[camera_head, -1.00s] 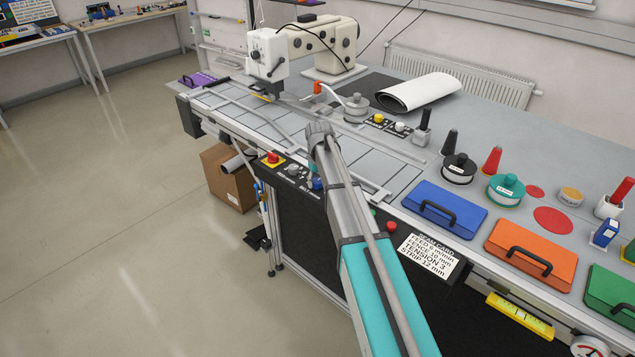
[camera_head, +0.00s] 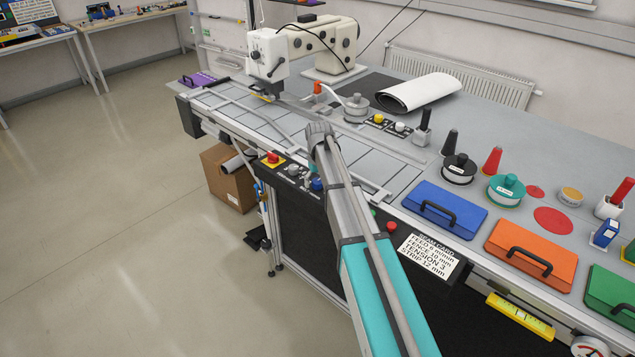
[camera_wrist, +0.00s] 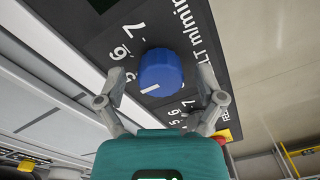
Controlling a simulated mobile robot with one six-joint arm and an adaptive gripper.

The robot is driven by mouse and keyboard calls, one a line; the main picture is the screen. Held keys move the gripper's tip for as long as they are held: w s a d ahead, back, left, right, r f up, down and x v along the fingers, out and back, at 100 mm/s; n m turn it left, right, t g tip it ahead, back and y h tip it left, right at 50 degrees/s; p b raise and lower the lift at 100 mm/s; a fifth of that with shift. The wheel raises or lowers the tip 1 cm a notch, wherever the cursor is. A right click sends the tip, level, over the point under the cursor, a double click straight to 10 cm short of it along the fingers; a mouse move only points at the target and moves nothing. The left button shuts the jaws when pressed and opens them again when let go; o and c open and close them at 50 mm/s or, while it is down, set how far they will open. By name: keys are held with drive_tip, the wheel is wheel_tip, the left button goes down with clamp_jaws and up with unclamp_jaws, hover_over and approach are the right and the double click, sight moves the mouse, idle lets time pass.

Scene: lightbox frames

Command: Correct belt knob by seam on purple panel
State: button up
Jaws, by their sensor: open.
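The blue belt knob (camera_wrist: 160,72) sits on a black panel (camera_wrist: 118,22) with white numbers and the partly hidden lettering "LT m/min". A white mark on the knob's face points to the lower left in the wrist view. My gripper (camera_wrist: 161,77) is open, with one finger on each side of the knob; I cannot tell whether they touch it. In the head view the blue knob (camera_head: 317,184) shows beside my arm, which hides most of the gripper. The seam card (camera_head: 429,257) lists feed, fence, tension and strip values. A purple panel (camera_head: 190,81) lies at the table's far left.
A grey knob (camera_head: 293,170) and a red button on a yellow base (camera_head: 272,158) are left of the blue knob. Blue (camera_head: 437,213) and orange (camera_head: 530,255) handled panels lie to the right. The sewing machine (camera_head: 268,55) stands behind.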

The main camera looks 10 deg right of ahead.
sight(318, 182)
drive_tip(key=shift+m, duration=0.3)
drive_tip(key=shift+m, duration=2.1)
drive_tip(key=m, duration=0.8)
drive_tip(key=shift+m, duration=0.3)
drive_tip(key=m, duration=0.4)
drive_tip(key=shift+r+m+p, duration=0.3)
wheel_tip(318, 182, up, 13)
drive_tip(key=p, duration=1.3)
drive_tip(key=shift+s, duration=0.25)
drive_tip(key=shift+r, duration=0.1)
